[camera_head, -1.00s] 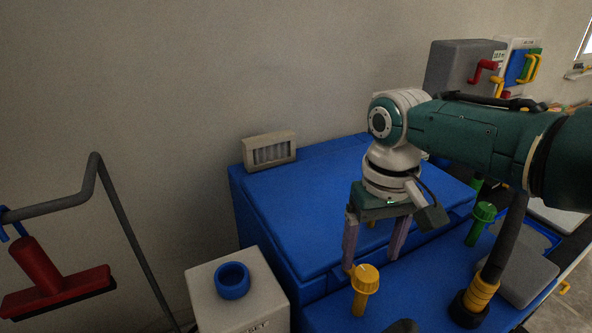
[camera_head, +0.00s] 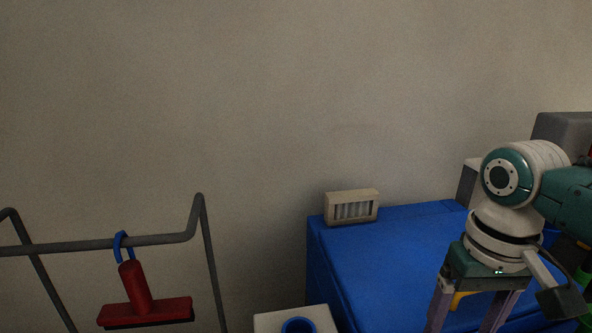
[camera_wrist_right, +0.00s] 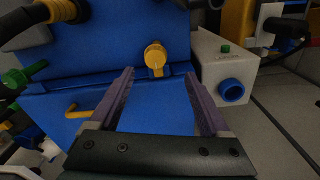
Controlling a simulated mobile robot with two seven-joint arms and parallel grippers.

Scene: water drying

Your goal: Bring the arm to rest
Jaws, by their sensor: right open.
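My right gripper (camera_head: 466,318) comes in from the right in the head view, pointing down in front of the blue chest. Its two purple-grey fingers stand apart, and the lower ends are cut off by the picture's bottom edge. In the right wrist view the open gripper (camera_wrist_right: 160,76) has nothing between its fingers. A yellow knob (camera_wrist_right: 155,57) shows beyond the gap between the fingertips; I cannot tell how far off it is. My left gripper is in neither view.
A red squeegee (camera_head: 140,300) hangs on a grey rail (camera_head: 80,247) at the left.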

